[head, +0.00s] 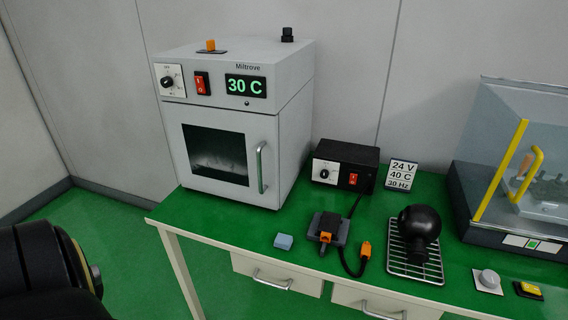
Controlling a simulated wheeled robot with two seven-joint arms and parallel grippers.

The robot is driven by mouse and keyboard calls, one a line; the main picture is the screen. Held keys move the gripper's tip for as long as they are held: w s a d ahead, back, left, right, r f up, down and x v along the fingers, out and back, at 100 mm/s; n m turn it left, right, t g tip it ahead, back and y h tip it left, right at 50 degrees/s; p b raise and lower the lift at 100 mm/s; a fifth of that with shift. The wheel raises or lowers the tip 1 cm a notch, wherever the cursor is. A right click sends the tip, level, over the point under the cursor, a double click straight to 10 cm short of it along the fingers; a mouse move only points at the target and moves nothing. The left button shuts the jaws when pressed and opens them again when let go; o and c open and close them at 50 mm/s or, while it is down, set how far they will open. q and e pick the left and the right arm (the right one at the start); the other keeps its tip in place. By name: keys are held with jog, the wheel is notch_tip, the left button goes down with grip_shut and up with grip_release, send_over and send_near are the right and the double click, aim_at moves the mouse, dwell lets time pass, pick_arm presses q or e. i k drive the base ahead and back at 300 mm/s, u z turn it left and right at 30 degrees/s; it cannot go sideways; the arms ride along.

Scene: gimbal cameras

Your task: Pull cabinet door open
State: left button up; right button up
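The cabinet (280,97) is a grey box marked "Miltrove" at the left end of the green-topped bench. Its door (218,193) fills the lower front, has a dark window (215,154) and looks closed. A vertical silver handle (262,168) is on the right side of the door. Nothing touches the handle. A black rounded part of my own arm fills the lower left corner, apart from the cabinet. Neither of my grippers shows in the head view.
Green top before the door is clear.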

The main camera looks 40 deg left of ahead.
aim_at(233, 154)
jog(key=u, duration=0.6)
jog(key=i, duration=0.8)
jog(key=u, duration=0.8)
